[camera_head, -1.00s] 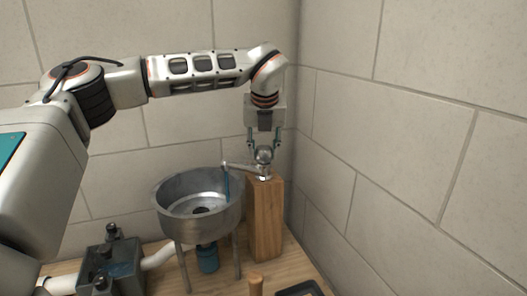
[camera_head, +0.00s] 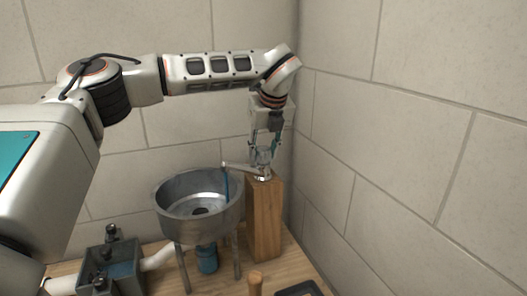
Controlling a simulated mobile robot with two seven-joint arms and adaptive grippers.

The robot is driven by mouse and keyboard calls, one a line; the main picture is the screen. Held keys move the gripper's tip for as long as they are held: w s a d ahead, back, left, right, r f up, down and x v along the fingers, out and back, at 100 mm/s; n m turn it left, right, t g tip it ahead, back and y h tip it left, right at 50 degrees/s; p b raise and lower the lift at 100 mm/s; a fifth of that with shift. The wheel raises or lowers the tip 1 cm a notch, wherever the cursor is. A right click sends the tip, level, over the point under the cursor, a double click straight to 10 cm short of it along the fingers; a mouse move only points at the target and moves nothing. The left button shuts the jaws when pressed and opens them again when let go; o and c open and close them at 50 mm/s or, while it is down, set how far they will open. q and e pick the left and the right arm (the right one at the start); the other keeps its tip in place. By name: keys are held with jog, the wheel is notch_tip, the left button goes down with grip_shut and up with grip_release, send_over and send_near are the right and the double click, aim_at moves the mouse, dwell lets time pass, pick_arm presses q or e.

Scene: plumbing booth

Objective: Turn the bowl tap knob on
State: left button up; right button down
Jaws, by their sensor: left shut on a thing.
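The metal bowl (camera_head: 166,203) stands on legs at the lower middle. The tap (camera_head: 240,168) sits on top of a wooden post (camera_head: 265,222) to the right of the bowl, with its spout reaching left over the bowl. A blue stream (camera_head: 226,184) hangs from the spout's end into the bowl. My left gripper (camera_head: 262,163) points down from above and is shut on the tap knob, which its fingers mostly hide. My right gripper is not in view.
A blue-grey box with dark knobs (camera_head: 111,266) and a white pipe (camera_head: 158,257) are at the lower left. A wooden handle (camera_head: 255,285) and a dark tray (camera_head: 297,290) are at the bottom edge. Tiled walls close in behind and on the right.

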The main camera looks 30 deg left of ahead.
pick_arm(q)
jog(key=shift+r, duration=0.1)
jog(key=o, duration=1.1)
jog(key=v, duration=1.2)
jog(key=shift+s, duration=0.1)
